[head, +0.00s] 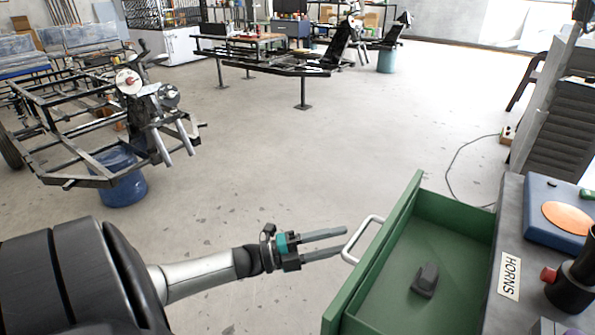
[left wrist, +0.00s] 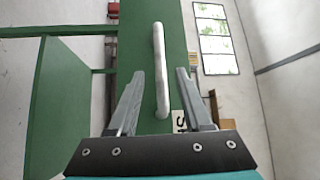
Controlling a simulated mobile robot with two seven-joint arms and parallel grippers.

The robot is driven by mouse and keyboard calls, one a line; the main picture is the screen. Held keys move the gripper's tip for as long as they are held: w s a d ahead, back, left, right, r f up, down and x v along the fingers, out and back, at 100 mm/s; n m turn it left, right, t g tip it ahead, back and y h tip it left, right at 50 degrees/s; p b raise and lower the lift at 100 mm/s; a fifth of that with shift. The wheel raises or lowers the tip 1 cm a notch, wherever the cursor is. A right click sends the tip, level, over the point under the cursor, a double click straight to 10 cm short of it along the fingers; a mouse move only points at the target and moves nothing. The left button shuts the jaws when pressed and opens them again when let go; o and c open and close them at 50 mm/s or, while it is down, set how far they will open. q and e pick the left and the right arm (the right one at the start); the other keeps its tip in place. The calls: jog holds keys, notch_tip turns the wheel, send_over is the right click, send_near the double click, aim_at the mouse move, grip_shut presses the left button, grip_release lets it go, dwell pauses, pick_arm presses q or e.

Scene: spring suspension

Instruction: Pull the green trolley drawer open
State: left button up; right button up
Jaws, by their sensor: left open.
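The green trolley drawer (head: 402,262) is pulled out from the trolley at the lower right of the head view, and its inside shows. Its light bar handle (head: 361,239) is on the front panel, facing left. My left gripper (head: 345,242) is open, with its fingertips close to the handle. In the left wrist view the handle (left wrist: 159,68) runs between the two open fingers (left wrist: 158,95), apart from both, in front of the green panel (left wrist: 177,50). A dark grey object (head: 425,281) lies in the drawer. My right gripper is not in view.
The trolley top (head: 508,225) carries a HORNS label (head: 509,276), a blue box (head: 560,212) with an orange disc, and a dark object with a red knob (head: 549,275). A metal frame (head: 90,125) and blue bin (head: 122,180) stand left. The middle floor is clear.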

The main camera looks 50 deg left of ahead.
pick_arm(q)
jog(key=p+v, duration=0.1)
jog(key=v, duration=0.9)
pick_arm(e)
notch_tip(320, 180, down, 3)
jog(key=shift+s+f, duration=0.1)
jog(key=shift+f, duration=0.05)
pick_arm(q)
jog(key=shift+s+a+f, duration=0.1)
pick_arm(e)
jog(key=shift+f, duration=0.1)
